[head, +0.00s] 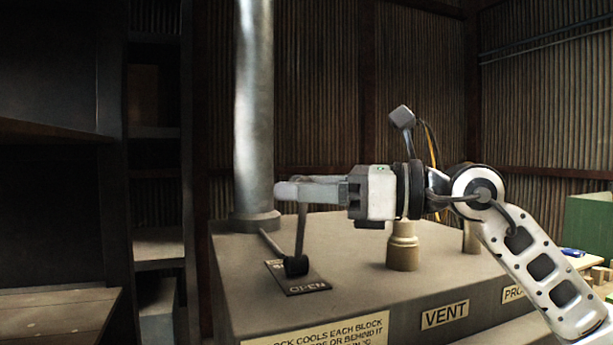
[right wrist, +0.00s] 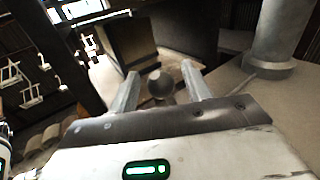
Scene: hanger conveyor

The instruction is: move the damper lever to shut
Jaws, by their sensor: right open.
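The damper lever (head: 301,228) rises nearly upright from a dark pivot (head: 296,266) beside the metal pipe. Its upper end is hidden by my right gripper (head: 285,190) in the head view. In the right wrist view, the lever's round dark knob (right wrist: 160,84) shows between the two spread fingers of my right gripper (right wrist: 160,78), with gaps on both sides. The gripper is open and lies level, its fingers pointing left. A dark marked plate (head: 302,285) lies under the pivot; its near-end lettering looks like OPEN upside down. My left gripper is not in view.
The vertical pipe (head: 254,110) stands on the grey box top (head: 345,250) left of the lever. A tan fitting (head: 403,250) stands on the box below my right wrist. VENT (head: 445,313) labels the front. Dark shelves (head: 60,215) stand at left.

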